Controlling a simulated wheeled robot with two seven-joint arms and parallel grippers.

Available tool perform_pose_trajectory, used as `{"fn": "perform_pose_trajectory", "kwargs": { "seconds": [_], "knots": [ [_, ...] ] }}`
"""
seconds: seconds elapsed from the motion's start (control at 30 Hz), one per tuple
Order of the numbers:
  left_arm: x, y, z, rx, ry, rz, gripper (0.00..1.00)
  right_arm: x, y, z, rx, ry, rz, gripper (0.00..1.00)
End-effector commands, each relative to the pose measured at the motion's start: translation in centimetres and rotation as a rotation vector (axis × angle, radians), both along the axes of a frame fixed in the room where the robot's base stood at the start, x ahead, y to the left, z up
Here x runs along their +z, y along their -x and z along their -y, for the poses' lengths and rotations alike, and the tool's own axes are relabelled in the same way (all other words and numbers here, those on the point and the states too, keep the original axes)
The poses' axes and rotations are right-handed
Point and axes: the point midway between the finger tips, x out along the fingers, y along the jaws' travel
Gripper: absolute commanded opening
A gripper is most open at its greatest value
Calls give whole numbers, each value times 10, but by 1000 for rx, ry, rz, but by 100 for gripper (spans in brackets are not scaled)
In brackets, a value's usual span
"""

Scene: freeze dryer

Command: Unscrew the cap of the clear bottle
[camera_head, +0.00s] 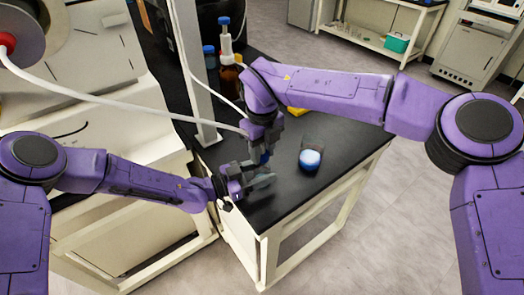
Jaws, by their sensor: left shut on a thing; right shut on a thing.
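My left gripper (258,180) reaches in from the left, low over the front left part of the black table. It is shut on the clear bottle, whose body is mostly hidden by the grey fingers. My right gripper (264,150) points down from above, right over the left one, and is shut on the blue cap (264,158). Only a small bit of blue shows between its fingers. I cannot tell whether the cap still touches the bottle's neck.
A dark-sided container with a white and blue content or top (310,159) stands on the black table (300,195) right of my grippers. A brown bottle (230,82) and a blue-capped bottle (209,57) stand farther back. A white post (195,75) rises at the left. The table's front right is clear.

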Motion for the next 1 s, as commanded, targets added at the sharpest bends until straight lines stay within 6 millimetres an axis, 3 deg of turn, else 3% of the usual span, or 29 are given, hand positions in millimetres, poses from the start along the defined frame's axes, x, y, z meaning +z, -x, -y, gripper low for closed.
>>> {"fn": "perform_pose_trajectory", "kwargs": {
  "seconds": [0.77, 1.0],
  "knots": [
    [0, 0, 0, 0, 0, 0, 0, 18, 0, 0, 0, -1, 1, 0],
    [0, 0, 0, 0, 0, 0, 0, 48, 0, 0, -2, -1, 3, 0]
  ]
}}
